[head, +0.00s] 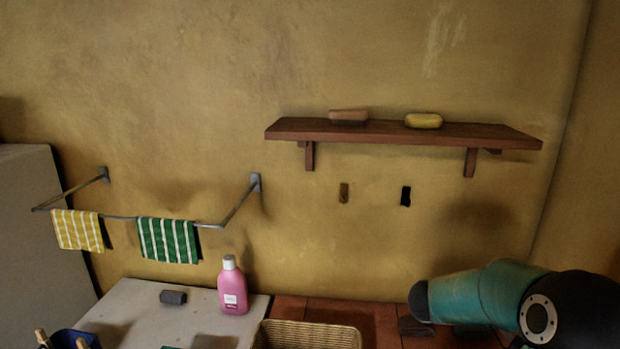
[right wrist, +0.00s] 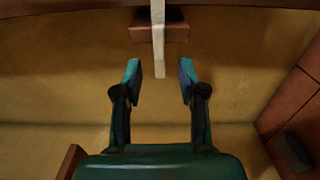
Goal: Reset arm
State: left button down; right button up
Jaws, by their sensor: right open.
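My right gripper (right wrist: 160,72) is open in the right wrist view, its two teal-tipped fingers apart. A pale narrow strip (right wrist: 158,40) shows between and beyond the fingertips, in front of a brown wooden block (right wrist: 175,28). I cannot tell what the strip is, and no contact with the fingers shows. In the head view, only a teal and black part of my right arm (head: 480,295) shows at the lower right; its gripper is not visible there. My left arm and gripper are in neither view.
A wooden shelf (head: 390,131) holds a pinkish-brown bar (head: 349,116) and a yellow bar (head: 424,121). A rail (head: 238,203) carries yellow (head: 76,230) and green (head: 167,240) striped cloths. Below are a pink bottle (head: 232,288), a dark block (head: 173,297) and a wicker basket (head: 305,337).

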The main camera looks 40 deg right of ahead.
jog(key=x, duration=0.6)
jog(key=shift+s, duration=0.2)
jog(key=shift+w+f, duration=0.1)
